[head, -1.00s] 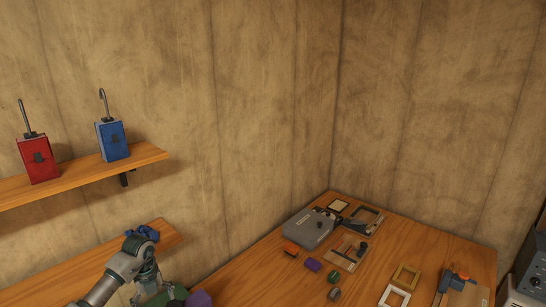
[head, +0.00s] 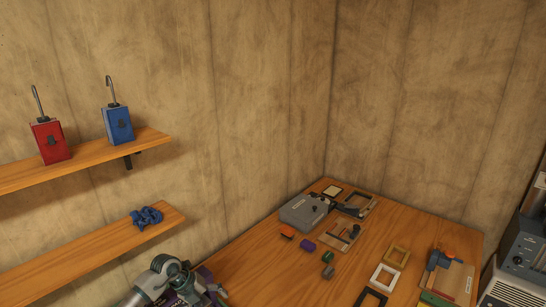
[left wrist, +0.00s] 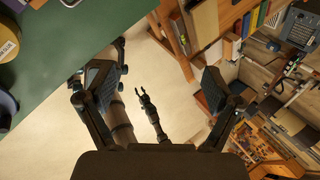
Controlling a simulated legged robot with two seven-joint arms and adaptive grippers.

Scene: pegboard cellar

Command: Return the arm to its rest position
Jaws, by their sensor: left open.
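My left arm (head: 165,278) shows at the bottom left of the head view, below the lower shelf. Its gripper cannot be made out clearly there. In the left wrist view my left gripper (left wrist: 158,80) has its two fingers wide apart, with nothing between them. Farther off, seen through that gap, is another arm with a small gripper (left wrist: 144,97), apparently my right one, its fingers apart and empty. A crumpled blue object (head: 146,216) lies on the lower shelf (head: 90,257), clear of my left arm.
A red box (head: 50,141) and a blue box (head: 118,125), both with hooks, stand on the upper shelf (head: 85,165). The wooden bench (head: 320,285) holds a grey case (head: 304,212), frames and small blocks. A green surface (left wrist: 75,35) is close in the left wrist view.

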